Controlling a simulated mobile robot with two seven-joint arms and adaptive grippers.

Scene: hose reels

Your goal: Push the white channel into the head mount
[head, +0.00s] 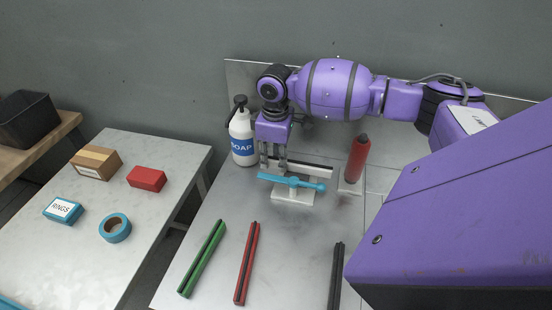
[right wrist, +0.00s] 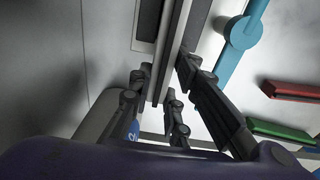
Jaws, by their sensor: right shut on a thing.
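The white channel (head: 316,170), a pale bar with a dark strip along it, lies crosswise low over the worktop, behind a blue bar with a round end (head: 305,184). My right gripper (head: 273,166) points down and is shut on the channel near its left end. In the right wrist view, the channel (right wrist: 181,38) runs between the fingers (right wrist: 172,85). A white stand (head: 292,196) shows under the blue bar; I cannot tell whether it is the head mount or whether the channel touches it. My left gripper is not in view.
A soap bottle (head: 242,137) stands close left of the gripper. A red cylinder (head: 357,158) stands upright on a white holder (head: 350,188) at right. Green (head: 203,258), red (head: 247,263) and black (head: 336,275) bars lie in front. A side table (head: 75,245) holds boxes and tape.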

